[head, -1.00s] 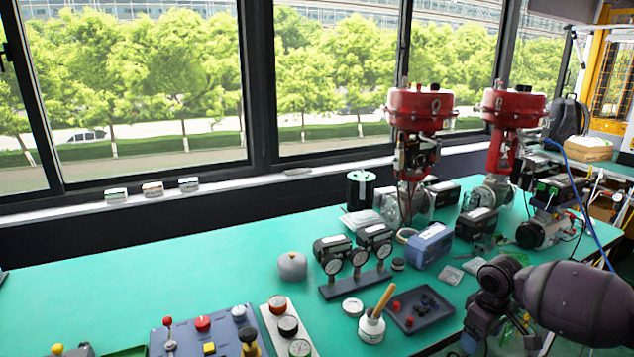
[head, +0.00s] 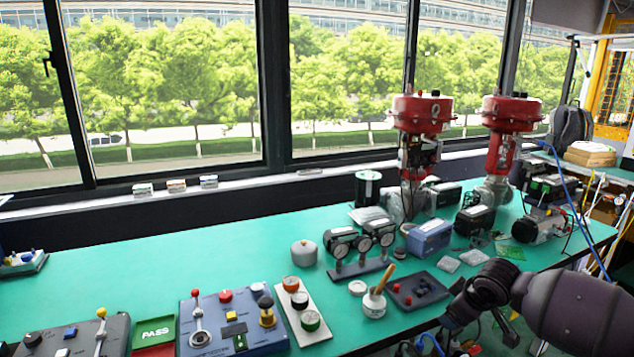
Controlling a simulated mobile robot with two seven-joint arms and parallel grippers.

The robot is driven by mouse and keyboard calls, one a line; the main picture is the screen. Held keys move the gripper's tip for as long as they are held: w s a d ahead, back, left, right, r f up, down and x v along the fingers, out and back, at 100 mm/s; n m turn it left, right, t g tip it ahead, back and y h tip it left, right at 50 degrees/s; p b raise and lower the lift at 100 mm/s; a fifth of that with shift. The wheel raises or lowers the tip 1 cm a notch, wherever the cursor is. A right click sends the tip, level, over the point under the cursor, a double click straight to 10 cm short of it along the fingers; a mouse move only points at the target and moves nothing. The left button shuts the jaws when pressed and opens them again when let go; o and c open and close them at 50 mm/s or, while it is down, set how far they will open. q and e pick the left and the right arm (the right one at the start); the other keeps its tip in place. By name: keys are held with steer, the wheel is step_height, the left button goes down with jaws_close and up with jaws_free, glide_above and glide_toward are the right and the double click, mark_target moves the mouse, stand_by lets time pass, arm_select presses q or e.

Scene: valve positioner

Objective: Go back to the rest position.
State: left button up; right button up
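My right arm comes in from the right edge in the head view. Its dark wrist hangs over the front edge of the green bench (head: 130,270). My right gripper (head: 450,340) points down at the bottom of the picture; its fingers are too dark and cut off to tell open from shut. I see nothing held in it. My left gripper is not in view. Two red-topped valves (head: 421,112) (head: 511,112) stand upright at the back right of the bench.
Near the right arm are a dark tray (head: 421,300) with small parts and a white pot (head: 374,304) with a wooden handle. The left back of the bench is clear.

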steer(key=s+a+f+n+t+y, duration=0.15)
steer(key=s+a+t+y, duration=0.55)
steer(key=a, duration=0.7)
steer(key=s+d+f+m+h, duration=0.2)
steer(key=s+f, duration=0.3)
steer(key=s, duration=0.5)
steer(key=s+d+f+m+g+h, duration=0.1)
steer(key=s+d+f+m+h, duration=0.2)
steer(key=s, duration=0.7)
steer(key=s+d+f+m+g+h, duration=0.1)
steer(key=s+d+f+m+h, duration=0.2)
steer(key=s+f, duration=0.4)
steer(key=s+d, duration=0.1)
steer(key=s, duration=0.2)
steer(key=shift+s+d+f+m, duration=0.25)
steer(key=shift+f+m, duration=0.1)
steer(key=shift+f, duration=0.05)
